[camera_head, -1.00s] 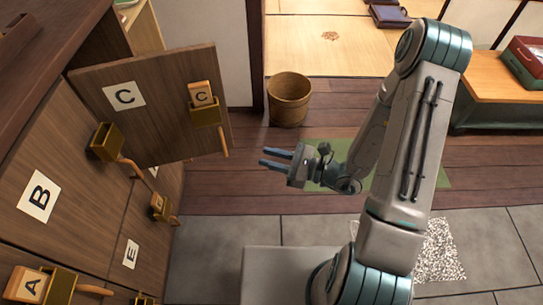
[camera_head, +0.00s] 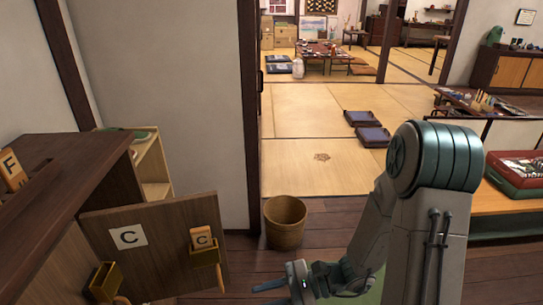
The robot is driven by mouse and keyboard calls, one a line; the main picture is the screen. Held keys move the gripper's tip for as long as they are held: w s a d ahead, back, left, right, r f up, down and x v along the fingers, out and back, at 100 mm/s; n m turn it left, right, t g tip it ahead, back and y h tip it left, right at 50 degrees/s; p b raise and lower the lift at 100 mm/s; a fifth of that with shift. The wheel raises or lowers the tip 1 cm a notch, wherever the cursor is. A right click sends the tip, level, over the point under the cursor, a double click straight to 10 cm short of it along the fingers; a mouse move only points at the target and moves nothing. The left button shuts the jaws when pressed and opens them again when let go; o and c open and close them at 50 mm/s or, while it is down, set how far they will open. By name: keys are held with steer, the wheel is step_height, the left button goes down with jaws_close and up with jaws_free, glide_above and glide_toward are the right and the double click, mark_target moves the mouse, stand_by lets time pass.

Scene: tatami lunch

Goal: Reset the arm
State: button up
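My arm stands at the right of the head view, its elbow high and its forearm running down to the left. My gripper (camera_head: 267,293) is at the bottom edge, partly cut off, with its fingers pointing left. The fingers look apart, with nothing seen between them. It is to the right of the open wooden door C (camera_head: 150,262) and in front of the woven basket (camera_head: 285,222), apart from both.
Door C hangs open from a wooden cabinet (camera_head: 75,165), with a C-marked wooden tag (camera_head: 203,238) in its brass holder (camera_head: 205,256). An F tag (camera_head: 12,170) is at the far left. A bench (camera_head: 520,223) with a red box (camera_head: 522,165) stands right. Tatami (camera_head: 310,170) lies beyond.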

steer(key=s+d+r+n+t+h+p, duration=0.1)
steer(key=d+r+n+h+p, duration=0.3)
steer(key=r, duration=0.5)
steer(key=s+d+r+n+t+h+p, duration=0.1)
steer(key=d+r+n+h+p, duration=0.3)
steer(key=r, duration=0.6)
steer(key=s+d+r+n+t+h+p, duration=0.1)
steer(key=d+r+n+t+h+p, duration=0.2)
steer(key=d+r+h+p, duration=0.4)
step_height(320, 180, up, 3)
steer(key=shift+s+d+f+n, duration=0.2)
steer(key=shift+s+d+n, duration=0.25)
steer(key=shift+n, duration=0.45)
steer(key=shift+w, duration=0.1)
